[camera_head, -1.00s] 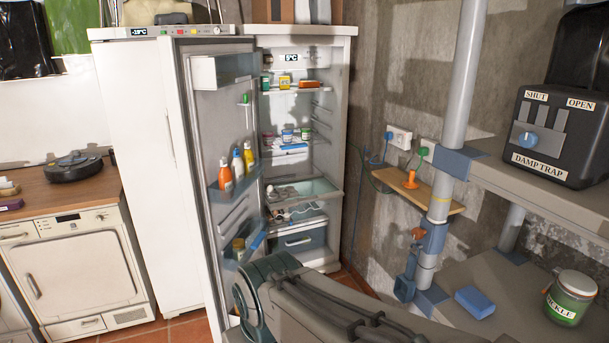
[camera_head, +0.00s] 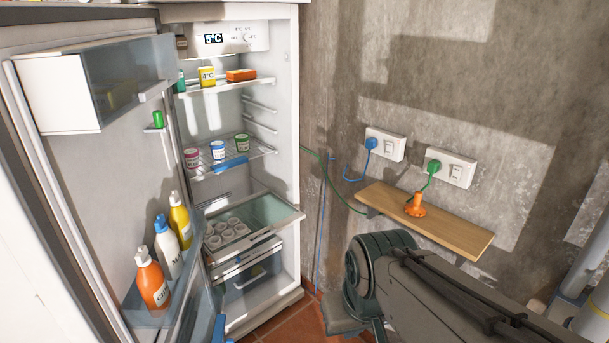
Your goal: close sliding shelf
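The fridge stands open at the left, its door (camera_head: 95,180) swung out toward me. Low inside it, a glass shelf with a pale front rim (camera_head: 287,222) juts out past the shelves above. A group of white pots (camera_head: 226,233) shows at its left; I cannot tell if they are on the glass or under it. Below is a drawer with a blue-grey front (camera_head: 255,277). My arm rises from the bottom right, its rounded grey joint in front of the wall and floor. My gripper's fingers do not show.
The door holds an orange bottle (camera_head: 153,281), a white bottle (camera_head: 168,246) and a yellow bottle (camera_head: 180,219). A wooden wall ledge (camera_head: 450,230) carries an orange item (camera_head: 415,206). Sockets (camera_head: 385,144) with cables are above it. A little tiled floor (camera_head: 305,318) is clear beside the fridge.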

